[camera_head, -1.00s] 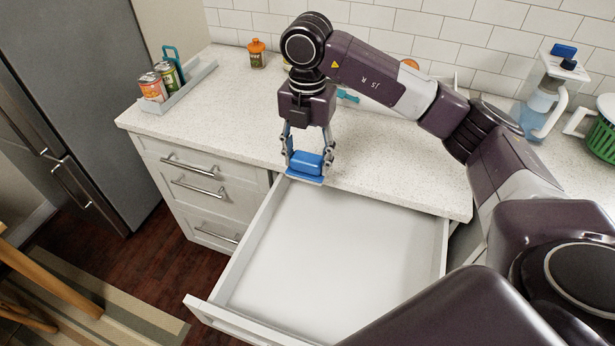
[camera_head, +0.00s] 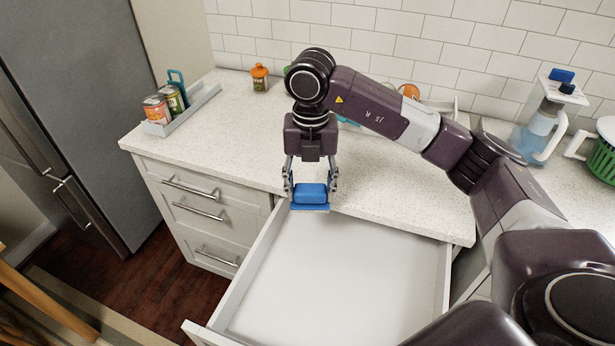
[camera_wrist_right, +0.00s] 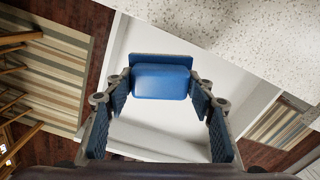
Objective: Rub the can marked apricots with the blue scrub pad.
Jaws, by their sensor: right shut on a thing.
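My right gripper (camera_head: 311,187) is shut on the blue scrub pad (camera_head: 311,195), holding it above the back edge of the open drawer, near the counter's front edge. In the right wrist view, the pad (camera_wrist_right: 160,82) sits between the fingers. The gripper is well to the right of both. My left gripper is out of view.
An orange-lidded jar (camera_head: 260,78) stands behind on the counter. The open white drawer (camera_head: 335,265) is empty where visible. The counter between tray and gripper is clear.

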